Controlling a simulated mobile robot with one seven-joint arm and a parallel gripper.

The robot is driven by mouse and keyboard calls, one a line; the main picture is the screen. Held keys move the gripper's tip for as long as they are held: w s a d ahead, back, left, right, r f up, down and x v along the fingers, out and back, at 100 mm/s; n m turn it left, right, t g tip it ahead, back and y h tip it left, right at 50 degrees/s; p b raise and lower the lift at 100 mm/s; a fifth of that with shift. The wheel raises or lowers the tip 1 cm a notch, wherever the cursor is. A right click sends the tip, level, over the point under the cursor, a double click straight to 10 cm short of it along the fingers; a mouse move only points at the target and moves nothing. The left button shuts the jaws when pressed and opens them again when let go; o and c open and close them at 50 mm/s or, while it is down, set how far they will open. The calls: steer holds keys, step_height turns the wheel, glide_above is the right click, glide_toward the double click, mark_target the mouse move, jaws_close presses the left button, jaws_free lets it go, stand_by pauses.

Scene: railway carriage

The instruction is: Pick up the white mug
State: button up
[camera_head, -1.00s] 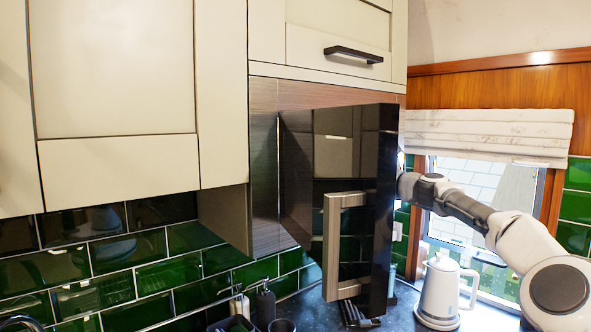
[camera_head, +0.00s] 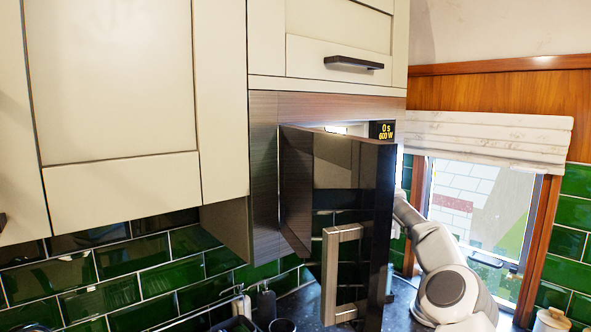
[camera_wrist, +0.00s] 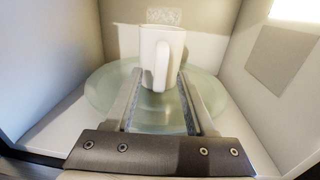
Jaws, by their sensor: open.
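The white mug (camera_wrist: 157,50) stands upright on a round glass turntable (camera_wrist: 105,88) inside the microwave, its handle facing my wrist camera. My gripper (camera_wrist: 160,84) is open inside the microwave, its two fingers pointing at the mug with the handle between them in the picture. I cannot tell whether the fingertips touch the mug. In the head view the microwave's dark door (camera_head: 345,190) stands open and hides the mug and my gripper. My arm (camera_head: 440,265) reaches in behind the door from the right.
The microwave's side walls (camera_wrist: 55,60) rise close on both sides of my gripper. The lit display (camera_head: 386,131) reads 0 s and 600 W. Cabinets (camera_head: 120,100) hang at the left and above. A window (camera_head: 480,200) is behind my arm.

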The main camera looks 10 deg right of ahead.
steer(key=shift+w+a+r+p, duration=0.25)
steer(key=shift+w+a+p, duration=0.1)
steer(key=shift+w, duration=0.1)
steer(key=shift+w+a+f+p, duration=0.25)
steer(key=shift+w+a+p, duration=0.05)
steer(key=shift+w+a, duration=0.1)
steer(key=shift+d, duration=0.1)
jaws_close()
steer(key=shift+r, duration=0.15)
stand_by(0.7)
